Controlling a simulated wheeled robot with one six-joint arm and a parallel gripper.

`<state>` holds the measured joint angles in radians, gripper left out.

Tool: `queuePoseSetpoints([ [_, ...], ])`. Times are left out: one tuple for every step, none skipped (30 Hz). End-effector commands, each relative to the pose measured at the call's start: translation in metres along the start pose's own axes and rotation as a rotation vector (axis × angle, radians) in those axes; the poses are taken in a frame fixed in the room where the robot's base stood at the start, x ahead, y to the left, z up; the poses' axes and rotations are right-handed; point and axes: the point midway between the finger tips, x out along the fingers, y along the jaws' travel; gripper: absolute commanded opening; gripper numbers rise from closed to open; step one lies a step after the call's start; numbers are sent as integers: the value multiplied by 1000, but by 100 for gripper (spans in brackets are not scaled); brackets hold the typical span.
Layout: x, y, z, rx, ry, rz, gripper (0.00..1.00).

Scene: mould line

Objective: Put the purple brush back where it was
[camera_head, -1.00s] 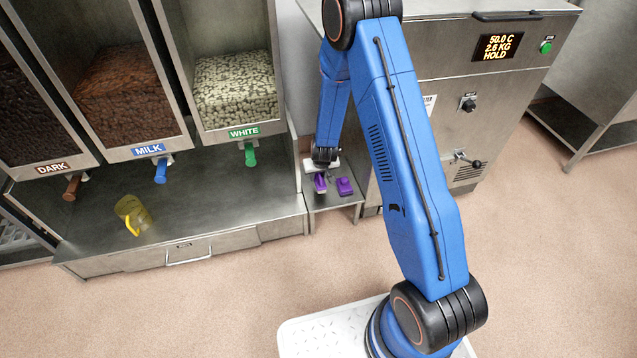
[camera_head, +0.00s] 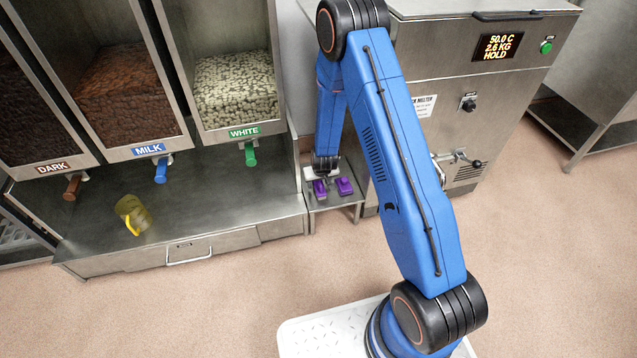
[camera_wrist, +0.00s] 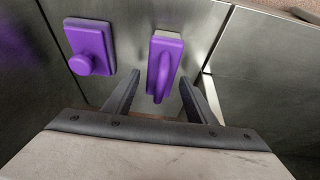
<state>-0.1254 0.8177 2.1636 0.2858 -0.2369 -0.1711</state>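Two purple tools lie side by side on a small steel shelf (camera_head: 333,206) between the dispensers and the melter. One is a narrow block with a long raised grip (camera_wrist: 163,65), seemingly the purple brush, and it also shows at the left in the head view (camera_head: 320,189). The other is a wider block with a round knob (camera_wrist: 91,46), at the right in the head view (camera_head: 344,186). My gripper (camera_wrist: 159,78) is open above the brush, its fingers either side of the grip with gaps showing. Bristles cannot be made out.
Dispensers with a green lever (camera_head: 251,154) stand left of the shelf, above a steel counter (camera_head: 225,205) with a yellow-handled jug (camera_head: 132,214). The melter (camera_head: 440,100) stands close on the right. The floor in front is clear.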

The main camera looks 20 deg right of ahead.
Motion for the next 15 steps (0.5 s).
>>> queuePoseSetpoints([
  [0,0,0,0,0,0,51],
  [0,0,0,0,0,0,51],
  [0,0,0,0,0,0,51],
  [0,0,0,0,0,0,51],
  [0,0,0,0,0,0,51],
  [-1,0,0,0,0,0,51],
  [-2,0,-1,0,1,0,51],
  [-3,0,-1,1,1,0,51],
  [-5,0,-2,1,1,0,51],
  [-8,0,-2,1,2,0,51],
  [-11,0,-2,2,3,0,51],
  [-15,0,-2,2,3,0,51],
  [-19,0,-2,1,2,0,51],
  [-23,0,-2,0,2,0,51],
  [-29,0,-2,0,2,0,51],
])
